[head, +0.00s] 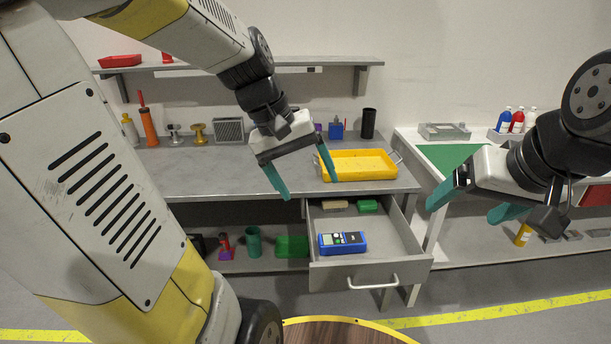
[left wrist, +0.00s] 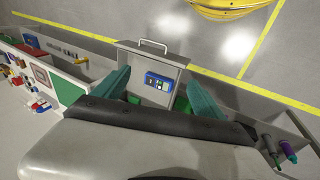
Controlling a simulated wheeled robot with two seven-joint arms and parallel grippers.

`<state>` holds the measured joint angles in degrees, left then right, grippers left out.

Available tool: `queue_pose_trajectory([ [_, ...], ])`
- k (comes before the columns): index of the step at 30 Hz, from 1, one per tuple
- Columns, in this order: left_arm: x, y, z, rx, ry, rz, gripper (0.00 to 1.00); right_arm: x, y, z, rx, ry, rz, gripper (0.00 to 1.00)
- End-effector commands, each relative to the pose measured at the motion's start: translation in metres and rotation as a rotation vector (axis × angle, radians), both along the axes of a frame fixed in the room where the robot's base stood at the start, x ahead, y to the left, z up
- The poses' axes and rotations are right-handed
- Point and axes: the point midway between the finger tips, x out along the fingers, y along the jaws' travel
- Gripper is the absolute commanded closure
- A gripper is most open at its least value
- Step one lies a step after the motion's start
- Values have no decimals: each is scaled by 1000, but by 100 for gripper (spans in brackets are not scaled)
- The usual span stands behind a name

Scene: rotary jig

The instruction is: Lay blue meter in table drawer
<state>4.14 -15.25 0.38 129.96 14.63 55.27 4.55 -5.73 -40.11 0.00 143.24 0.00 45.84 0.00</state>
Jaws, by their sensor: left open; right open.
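The blue meter (head: 342,243) lies flat inside the open table drawer (head: 372,272), toward its left side near the front. In the left wrist view the meter (left wrist: 158,81) shows in the drawer (left wrist: 172,62), between my fingers and beyond them. My left gripper (head: 306,190) is open and empty, above and behind the meter, over the table's front edge, and apart from it. My right gripper (head: 465,210) is open and empty, to the right of the drawer. Nothing hides the meter in the head view.
The drawer's back holds a tan block (head: 335,204) and a green block (head: 367,206). A shelf under the table holds a green cup (head: 253,242) and a green bin (head: 291,246). The drawer's right half is clear.

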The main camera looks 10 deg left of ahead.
Motion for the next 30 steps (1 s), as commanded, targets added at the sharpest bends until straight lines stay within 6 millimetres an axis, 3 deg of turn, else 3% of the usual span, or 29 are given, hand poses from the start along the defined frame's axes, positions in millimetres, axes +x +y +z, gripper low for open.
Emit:
queue_pose_trajectory([
  [3, -31, 2, 16, 112, -173, -101, 19, 0, 0, 0, 0, 0, 0, 14],
  [9, -59, 8, 27, 236, -366, -208, 19, 0, 0, 0, 0, 0, 0, 14],
  [30, -66, 10, 29, 270, -421, -237, 19, 0, 0, 0, 0, 0, 0, 14],
])
